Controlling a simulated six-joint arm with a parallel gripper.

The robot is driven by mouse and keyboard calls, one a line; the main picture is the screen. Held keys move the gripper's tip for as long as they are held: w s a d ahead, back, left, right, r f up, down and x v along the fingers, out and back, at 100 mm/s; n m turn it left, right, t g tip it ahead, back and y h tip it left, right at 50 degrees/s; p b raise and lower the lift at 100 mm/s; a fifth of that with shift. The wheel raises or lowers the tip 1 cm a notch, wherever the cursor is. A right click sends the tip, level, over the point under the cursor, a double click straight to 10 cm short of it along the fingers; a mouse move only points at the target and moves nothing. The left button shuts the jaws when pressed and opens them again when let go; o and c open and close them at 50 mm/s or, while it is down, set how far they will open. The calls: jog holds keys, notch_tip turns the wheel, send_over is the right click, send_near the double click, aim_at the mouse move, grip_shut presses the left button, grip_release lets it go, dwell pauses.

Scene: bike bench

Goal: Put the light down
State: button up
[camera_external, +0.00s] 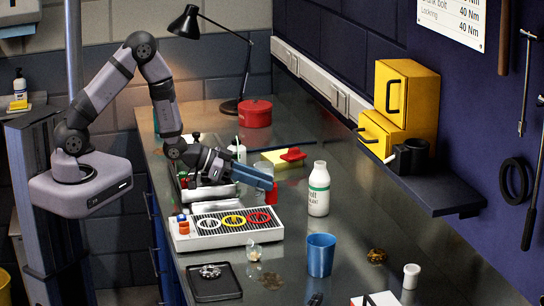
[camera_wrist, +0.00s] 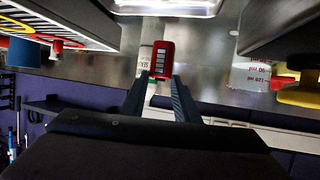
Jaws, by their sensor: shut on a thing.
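The light is a small red block with a pale segmented face, seen between my fingertips in the wrist view (camera_wrist: 162,58). My gripper (camera_wrist: 163,80) is shut on it. In the external view the light (camera_external: 272,195) shows as a red patch at the tips of my gripper (camera_external: 269,187), by the far right corner of the white tray with coloured rings (camera_external: 240,237). The light appears to be held above the bench; its exact height is hard to tell. My fingers hide part of it.
A white bottle (camera_external: 318,190) stands just right of my gripper. A blue cup (camera_external: 320,256) and black tray (camera_external: 213,283) are nearer the front. Bare bench (camera_external: 365,215) lies right of the bottle.

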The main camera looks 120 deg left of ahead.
jog(key=shift+f, duration=0.85)
jog(key=shift+f, duration=0.1)
jog(key=shift+f, duration=0.15)
jog(key=o, duration=1.1)
jog(key=shift+r, duration=0.25)
jog(key=shift+b+v, duration=1)
jog(key=shift+v, duration=2.8)
